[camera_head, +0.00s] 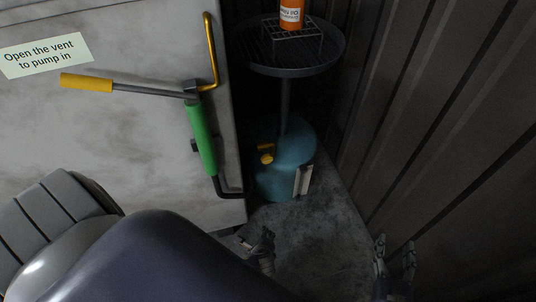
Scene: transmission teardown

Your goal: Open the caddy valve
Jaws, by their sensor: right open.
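The caddy (289,171) is a teal rounded tank on the floor, with a post rising to a round dark tray (258,47). Its yellow valve (266,153) sits on the front upper left of the tank. I cannot tell the valve's exact setting. My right gripper (395,244) is at the lower right, its two fingers apart and nothing between them, well away from the valve. My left gripper (261,243) shows small below the tank, partly hidden by my arm; its fingers are hard to make out.
A pale panel on the left carries a green and yellow handle assembly (203,138) and a note (45,55) reading "Open the vent to pump in". An orange bottle (291,14) stands on a rack on the tray. A ribbed dark wall (420,120) closes the right side. Bare floor (320,225) lies before the tank.

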